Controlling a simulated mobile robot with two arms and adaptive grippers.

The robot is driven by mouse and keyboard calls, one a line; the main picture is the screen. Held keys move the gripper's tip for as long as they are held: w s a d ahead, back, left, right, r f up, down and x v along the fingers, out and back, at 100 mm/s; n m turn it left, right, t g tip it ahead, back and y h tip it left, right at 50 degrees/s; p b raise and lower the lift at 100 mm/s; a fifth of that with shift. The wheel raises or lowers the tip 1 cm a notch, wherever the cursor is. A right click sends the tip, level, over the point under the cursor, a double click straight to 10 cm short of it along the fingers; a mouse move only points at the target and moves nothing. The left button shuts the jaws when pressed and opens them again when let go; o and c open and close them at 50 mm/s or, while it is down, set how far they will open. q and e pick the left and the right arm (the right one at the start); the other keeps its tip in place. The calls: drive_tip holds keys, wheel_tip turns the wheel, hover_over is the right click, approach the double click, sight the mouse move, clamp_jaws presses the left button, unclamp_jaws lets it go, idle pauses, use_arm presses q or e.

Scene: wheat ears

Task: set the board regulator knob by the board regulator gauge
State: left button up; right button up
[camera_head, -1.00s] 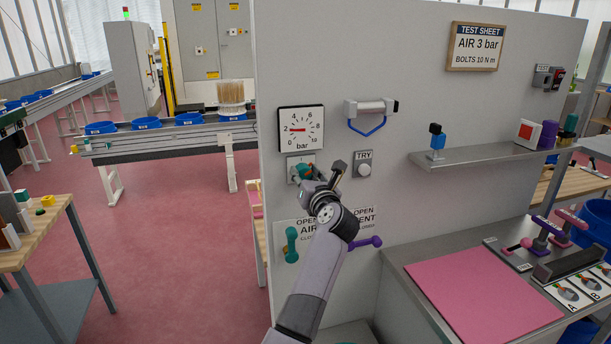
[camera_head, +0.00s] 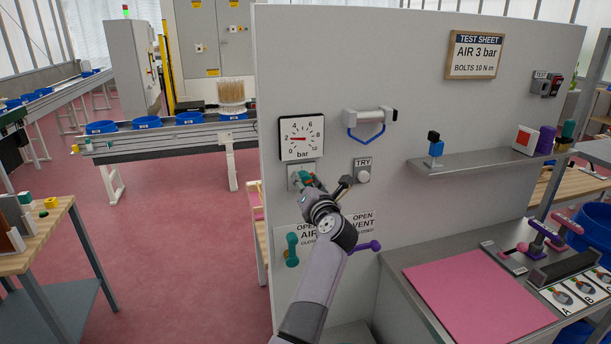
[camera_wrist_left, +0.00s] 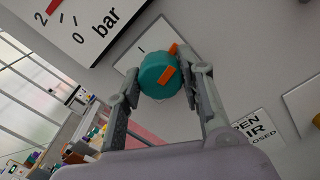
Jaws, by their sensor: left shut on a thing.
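The board regulator knob (camera_wrist_left: 158,76) is teal with an orange mark and sits on a pale plate on the grey board. My left gripper (camera_head: 306,182) has its fingers on both sides of the knob, shut on it; its fingertips also show in the left wrist view (camera_wrist_left: 168,80). In the head view the gripper partly hides the knob (camera_head: 303,177). The board regulator gauge (camera_head: 301,138) is just above, marked in bar from 0 to 10. Its red needle points left, close to the 2. The test sheet (camera_head: 475,52) reads AIR 3 bar. My right gripper is not in view.
A TRY button (camera_head: 363,175) is close right of the gripper. Below are a teal handle (camera_head: 292,250) and a purple handle (camera_head: 366,246) at the OPEN labels. A shelf (camera_head: 480,160) juts out at right, above a bench with a pink mat (camera_head: 478,295).

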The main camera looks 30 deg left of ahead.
use_arm(q)
drive_tip(key=shift+r+m+p, duration=0.25)
drive_tip(key=shift+m+p, duration=0.45)
drive_tip(key=shift+p, duration=0.05)
drive_tip(key=shift+f+m+p, duration=0.2)
drive_tip(key=shift+m+p, duration=0.9)
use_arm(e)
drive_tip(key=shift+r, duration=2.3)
use_arm(q)
drive_tip(key=o, duration=1.2)
drive_tip(key=shift+d, duration=0.1)
drive_tip(key=shift+c, duration=0.2)
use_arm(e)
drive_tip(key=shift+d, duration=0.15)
